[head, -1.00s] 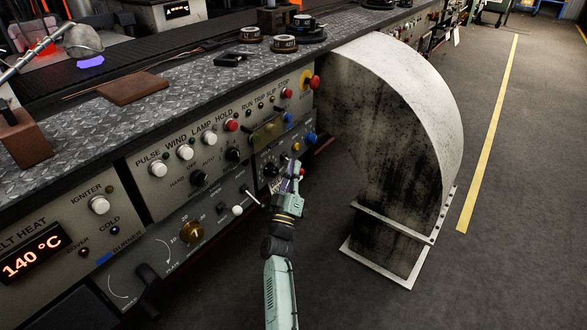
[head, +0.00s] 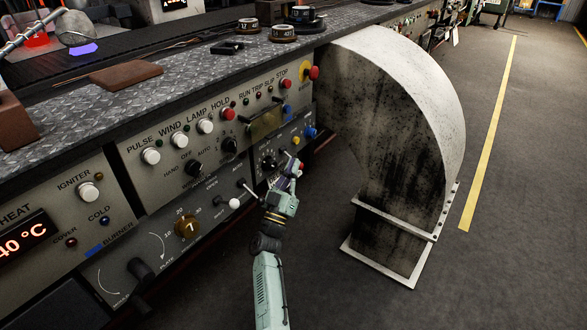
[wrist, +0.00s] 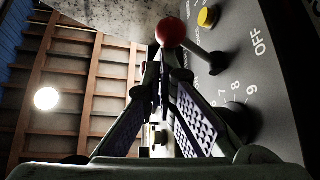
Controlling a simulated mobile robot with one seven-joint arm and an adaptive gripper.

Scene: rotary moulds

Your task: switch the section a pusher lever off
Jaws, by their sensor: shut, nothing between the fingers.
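A lever with a red ball knob (wrist: 170,32) and a dark shaft stands out from a grey panel in the wrist view, near the letters OFF. Its section name is not legible. My gripper (wrist: 160,65) has its fingers together; the red ball shows just beyond the fingertips. I cannot tell whether they touch it. In the head view, my gripper (head: 291,162) is at the lower right part of the control panel (head: 222,176) and hides part of it.
A black dial (wrist: 237,122) with numbers and a yellow button (wrist: 208,17) are near the lever. A white-knobbed lever (head: 234,203) sticks out left of my arm. A large curved duct (head: 415,100) stands to the right. Open floor lies beyond it.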

